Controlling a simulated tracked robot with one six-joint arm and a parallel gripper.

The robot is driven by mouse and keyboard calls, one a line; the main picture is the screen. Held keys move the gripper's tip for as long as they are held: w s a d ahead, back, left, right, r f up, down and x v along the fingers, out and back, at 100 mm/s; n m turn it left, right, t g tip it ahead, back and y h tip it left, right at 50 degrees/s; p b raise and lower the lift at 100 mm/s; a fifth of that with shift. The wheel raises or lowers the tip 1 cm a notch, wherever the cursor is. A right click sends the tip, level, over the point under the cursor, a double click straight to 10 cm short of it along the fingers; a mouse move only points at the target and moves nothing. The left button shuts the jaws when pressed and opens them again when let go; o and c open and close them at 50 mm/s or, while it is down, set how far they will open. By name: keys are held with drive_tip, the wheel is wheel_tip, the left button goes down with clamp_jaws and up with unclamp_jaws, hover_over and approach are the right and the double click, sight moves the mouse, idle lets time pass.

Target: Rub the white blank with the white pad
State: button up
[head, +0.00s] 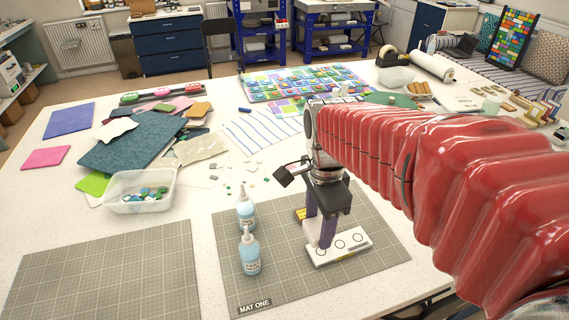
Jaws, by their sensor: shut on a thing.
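My gripper (323,228) points down over the right grid mat, with purple fingers. It is shut on a small pale thing (312,231), perhaps the white pad, mostly hidden by the fingers. Right below and beside the fingers lies a white flat board (340,250) with several dark rings on its top and a small label. I cannot tell whether the held thing touches the board. I cannot make out the white blank for certain; it may be on the board or hidden behind the fingers.
Two pale blue bottles (249,254) stand on the right mat (288,290), marked MAT ONE, left of the gripper. A yellow-and-dark item (300,213) lies behind the fingers. A bare grid mat (105,280) and a clear tub (140,207) of glass pieces are at left.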

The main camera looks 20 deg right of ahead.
sight(315, 253)
drive_tip(key=shift+s+f, duration=0.1)
drive_tip(key=shift+f, duration=3.9)
drive_tip(key=shift+d, duration=0.35)
drive_tip(key=shift+c, duration=0.5)
drive_tip(key=shift+d+f, duration=0.1)
drive_tip(key=shift+d, duration=0.25)
drive_tip(key=shift+w+d, duration=0.25)
drive_tip(key=shift+d, duration=1)
drive_tip(key=shift+s+a, duration=0.15)
drive_tip(key=shift+a, duration=1.6)
drive_tip(key=shift+a+r, duration=0.2)
drive_tip(key=shift+r, duration=3.95)
